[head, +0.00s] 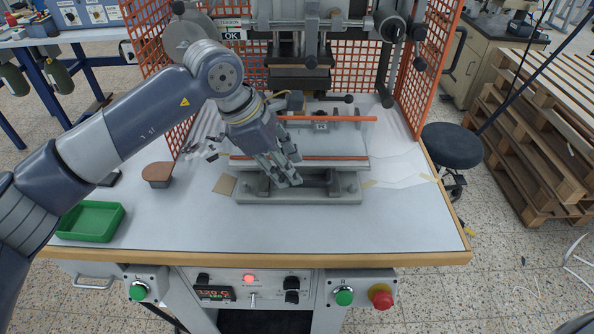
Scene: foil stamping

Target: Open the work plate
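The work plate (345,141) appears to be the flat piece with orange strips at its back and front edges, under the press head and above the grey metal base (300,197). My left arm comes in from the left. My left gripper (284,172) points down over the left front of the plate and hides part of it and of the base. Its fingers are small and overlap the metal behind, so I cannot tell whether they are open or shut, or whether they touch the plate. My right gripper is not in view.
The press head (300,72) hangs above the plate between orange mesh guards (425,70). A green tray (91,221) and a brown-topped block (157,174) sit on the left of the table. The right front of the table is clear. Buttons and a display line the front panel.

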